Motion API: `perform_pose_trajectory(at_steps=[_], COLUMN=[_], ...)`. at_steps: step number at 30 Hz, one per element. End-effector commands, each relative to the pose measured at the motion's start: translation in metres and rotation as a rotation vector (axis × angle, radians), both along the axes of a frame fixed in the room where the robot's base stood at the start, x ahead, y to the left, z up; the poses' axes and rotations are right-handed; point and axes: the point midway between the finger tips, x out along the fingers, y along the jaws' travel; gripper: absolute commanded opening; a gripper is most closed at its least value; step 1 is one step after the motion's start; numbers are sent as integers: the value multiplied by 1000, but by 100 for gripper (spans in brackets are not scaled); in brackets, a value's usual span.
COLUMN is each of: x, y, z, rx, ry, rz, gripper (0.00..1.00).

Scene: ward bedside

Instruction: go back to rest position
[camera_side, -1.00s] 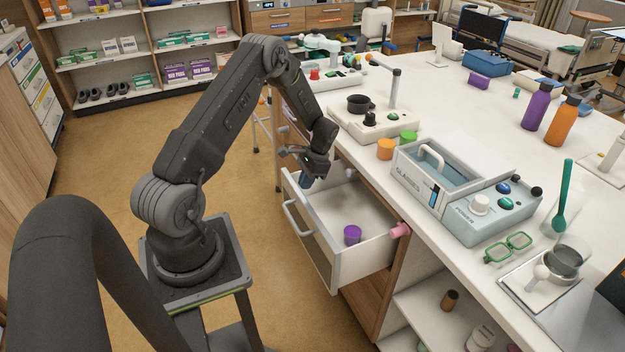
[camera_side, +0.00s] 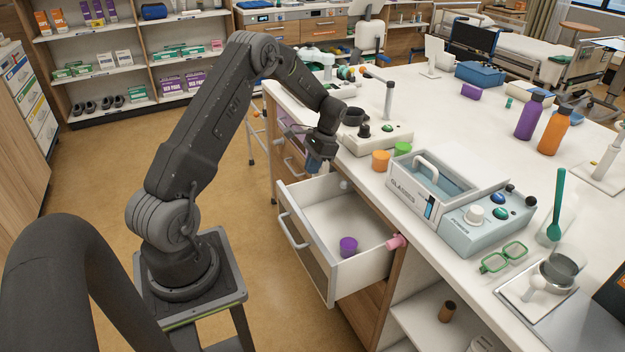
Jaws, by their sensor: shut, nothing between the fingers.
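My gripper (camera_side: 316,168) hangs at the end of my bent arm, above the back end of the open drawer (camera_side: 362,270). It points down, with its fingers shut and nothing seen between them. The white drawer is pulled out from the counter, and a purple cup-like piece (camera_side: 348,246) sits inside it, apart from my gripper. A pink piece (camera_side: 395,242) is at the drawer's right corner, by the counter edge.
The counter holds an orange cap (camera_side: 380,160), a green cap (camera_side: 402,149), a glasses box (camera_side: 425,196), a blue-grey device (camera_side: 487,222), green glasses (camera_side: 503,257) and bottles (camera_side: 529,117). Open floor (camera_side: 100,190) lies left of my arm.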

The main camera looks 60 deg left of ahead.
Motion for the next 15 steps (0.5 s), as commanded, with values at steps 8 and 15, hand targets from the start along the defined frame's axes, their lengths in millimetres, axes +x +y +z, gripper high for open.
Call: perform_pose_trajectory(at_steps=[8, 15], x=[11, -7], y=[-46, -126], z=[74, 163], rx=[57, 108], ry=[-116, -309], rz=[-13, -20], gripper=[0, 0])
